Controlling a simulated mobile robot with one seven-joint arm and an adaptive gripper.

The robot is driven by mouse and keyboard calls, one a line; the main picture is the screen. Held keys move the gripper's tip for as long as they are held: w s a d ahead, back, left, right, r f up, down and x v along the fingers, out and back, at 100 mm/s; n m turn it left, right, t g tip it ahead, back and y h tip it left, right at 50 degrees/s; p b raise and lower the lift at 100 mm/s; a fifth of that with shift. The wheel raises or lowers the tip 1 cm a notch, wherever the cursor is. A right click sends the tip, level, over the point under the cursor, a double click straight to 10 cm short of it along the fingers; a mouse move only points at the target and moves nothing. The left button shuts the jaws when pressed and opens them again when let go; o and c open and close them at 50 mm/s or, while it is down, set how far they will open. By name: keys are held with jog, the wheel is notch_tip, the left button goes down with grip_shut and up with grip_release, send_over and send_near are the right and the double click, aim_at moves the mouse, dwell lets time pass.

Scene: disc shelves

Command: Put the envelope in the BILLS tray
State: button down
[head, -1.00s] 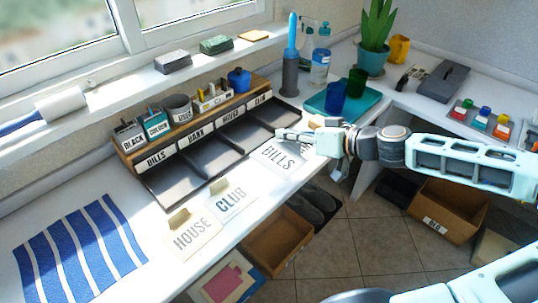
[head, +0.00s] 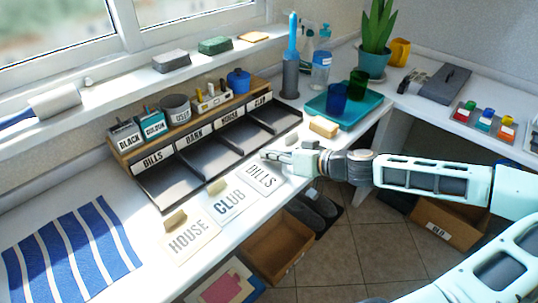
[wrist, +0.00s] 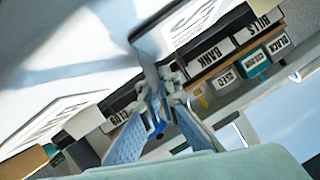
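The white envelope marked BILLS (head: 262,180) is in the head view, at the front of the trays and right of the CLUB envelope. My gripper (head: 268,156) is at its far edge and appears closed on it; the fingers hide that edge. In the wrist view the fingers of my gripper (wrist: 152,92) come together at a thin edge. I cannot tell how far the envelope is above the counter. The BILLS tray (head: 165,188) is the leftmost dark compartment, with its label (head: 152,160) behind it, and looks empty.
Envelopes HOUSE (head: 190,240) and CLUB (head: 230,203) lie left of my gripper, each with a tan block. A teal tray (head: 350,118) and tan block (head: 323,127) are at right.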

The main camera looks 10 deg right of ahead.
jog(key=shift+f, duration=0.15)
jog(key=c, duration=2.2)
grip_release()
jog(key=shift+o, duration=0.2)
